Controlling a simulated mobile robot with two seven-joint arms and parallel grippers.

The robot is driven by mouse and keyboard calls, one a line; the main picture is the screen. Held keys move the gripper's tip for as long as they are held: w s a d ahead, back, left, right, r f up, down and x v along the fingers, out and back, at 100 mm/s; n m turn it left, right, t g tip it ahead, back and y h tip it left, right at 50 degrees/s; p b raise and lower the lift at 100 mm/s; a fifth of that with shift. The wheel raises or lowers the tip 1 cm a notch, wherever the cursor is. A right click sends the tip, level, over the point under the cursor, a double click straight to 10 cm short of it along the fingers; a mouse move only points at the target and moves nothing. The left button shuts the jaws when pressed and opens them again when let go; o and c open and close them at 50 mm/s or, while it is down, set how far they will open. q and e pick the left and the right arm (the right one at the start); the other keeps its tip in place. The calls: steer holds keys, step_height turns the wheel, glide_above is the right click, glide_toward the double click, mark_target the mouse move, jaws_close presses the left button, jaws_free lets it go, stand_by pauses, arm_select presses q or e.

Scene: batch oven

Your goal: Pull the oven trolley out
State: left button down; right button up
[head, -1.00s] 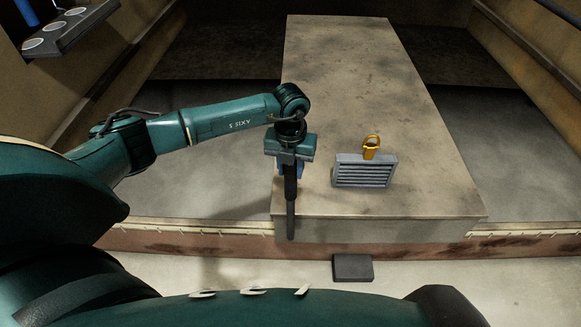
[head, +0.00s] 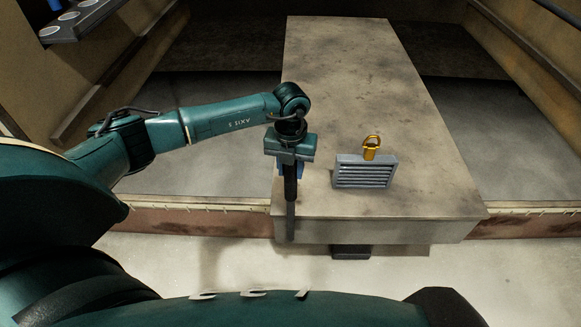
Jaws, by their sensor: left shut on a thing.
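The oven trolley shows as a long, pale, stained slab (head: 400,120) running from the dark chamber at the back to its front edge near me. My left gripper (head: 290,165) is over the slab's front left corner, pointing down. It is shut on a dark upright rod (head: 290,205), whose lower end reaches the slab's front face. Whether the rod is hooked on the trolley cannot be told. A blue part shows behind the gripper. My right gripper is out of view.
A grey louvred block (head: 364,172) and a small yellow ringed piece (head: 371,149) stand on the slab. A dark block (head: 351,252) lies low under the slab's front edge. The oven sill (head: 190,212) crosses behind it. The pale floor (head: 150,258) in front is clear.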

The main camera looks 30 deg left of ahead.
arm_select(q)
steer(key=c, duration=1.1)
jaws_free()
steer(key=shift+o, duration=0.2)
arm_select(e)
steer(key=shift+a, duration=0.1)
arm_select(q)
step_height(320, 180, up, 12)
steer(key=shift+r+b, duration=0.2)
steer(key=shift+b, duration=0.35)
steer(key=shift+r, duration=0.4)
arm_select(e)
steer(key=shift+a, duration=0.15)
